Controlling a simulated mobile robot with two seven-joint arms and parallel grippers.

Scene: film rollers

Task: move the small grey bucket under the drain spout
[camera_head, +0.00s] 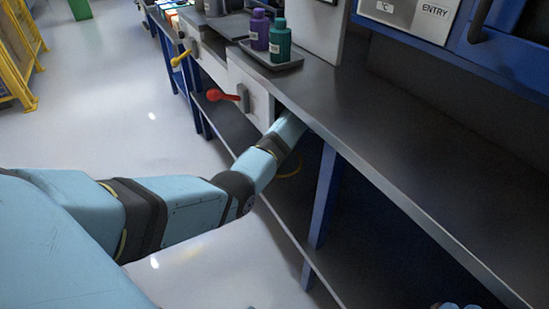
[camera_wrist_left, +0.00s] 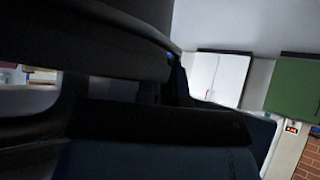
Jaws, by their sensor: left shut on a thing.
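My left arm reaches under the dark counter in the head view, and its gripper is hidden there below the counter edge. In the left wrist view the dark gripper (camera_wrist_left: 165,125) is close up and shut on a dark curved body, which looks like the small grey bucket (camera_wrist_left: 90,35) in deep shade. Its colour and tilt cannot be told. A thin yellow curve (camera_head: 290,168) shows beside my wrist under the counter; I cannot tell what it belongs to. The drain spout cannot be made out. My right gripper is not in view.
The counter (camera_head: 370,125) overhangs my left forearm. A blue leg (camera_head: 324,195) stands to its right. Bottles (camera_head: 279,42) stand on a tray. The floor (camera_head: 115,120) at left is clear.

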